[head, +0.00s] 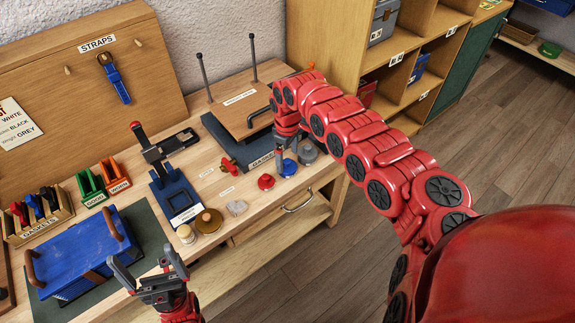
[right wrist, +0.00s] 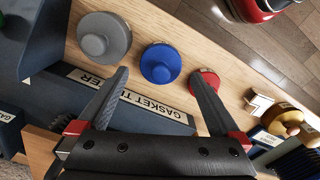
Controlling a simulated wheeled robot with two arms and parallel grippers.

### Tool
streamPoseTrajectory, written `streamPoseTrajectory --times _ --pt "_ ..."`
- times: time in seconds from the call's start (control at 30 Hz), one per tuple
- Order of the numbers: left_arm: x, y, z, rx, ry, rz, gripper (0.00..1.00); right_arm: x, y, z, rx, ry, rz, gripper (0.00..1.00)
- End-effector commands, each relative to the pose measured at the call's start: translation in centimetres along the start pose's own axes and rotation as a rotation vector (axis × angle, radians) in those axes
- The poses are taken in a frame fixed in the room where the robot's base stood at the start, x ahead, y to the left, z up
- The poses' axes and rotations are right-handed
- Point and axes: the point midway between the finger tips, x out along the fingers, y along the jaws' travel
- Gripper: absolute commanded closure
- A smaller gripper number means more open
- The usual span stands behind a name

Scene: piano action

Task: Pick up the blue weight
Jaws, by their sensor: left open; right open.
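The blue weight (head: 288,168) stands on the workbench near its front edge, between the red weight (head: 266,181) and the grey weight (head: 307,153). It is a round disc with a knob, and the right wrist view (right wrist: 160,63) shows it whole between the fingertips. My right gripper (head: 284,148) is open and empty, pointing down just behind and above the blue weight; I see no contact. In the right wrist view its fingers (right wrist: 160,76) are spread wide, one tip near the red weight (right wrist: 204,82). My left gripper (head: 143,256) is open and empty near the blue toolbox.
The gasket tester (head: 238,108) with two upright rods stands behind the weights. A clamp press (head: 173,190), pale and brown round pieces and a blue toolbox (head: 70,262) are further left. Shelving (head: 415,60) stands beyond the bench; the floor at right is clear.

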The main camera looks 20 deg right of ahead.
Motion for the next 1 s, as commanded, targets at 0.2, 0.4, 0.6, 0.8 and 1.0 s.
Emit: streamPoseTrajectory --times 0.2,0.4,0.6,0.8,1.0 --pt "1.0 -0.1 -0.2 0.000 0.000 0.000 0.00 2.8 -0.2 0.1 0.001 -0.003 -0.004 0.00" --pt "0.9 0.0 -0.1 0.000 0.000 0.000 0.00 2.9 -0.1 0.1 0.000 -0.002 -0.001 0.02" --pt "0.9 0.0 -0.1 0.000 0.000 0.000 0.00 2.9 -0.1 0.1 0.000 -0.002 -0.001 0.38" --pt "0.9 -0.1 -0.2 0.000 0.000 0.000 0.00 2.8 -0.1 0.1 0.000 -0.002 -0.001 0.74" --pt "0.9 0.0 -0.1 0.000 0.000 0.000 0.00 2.8 -0.1 0.1 0.000 -0.002 -0.001 1.00"
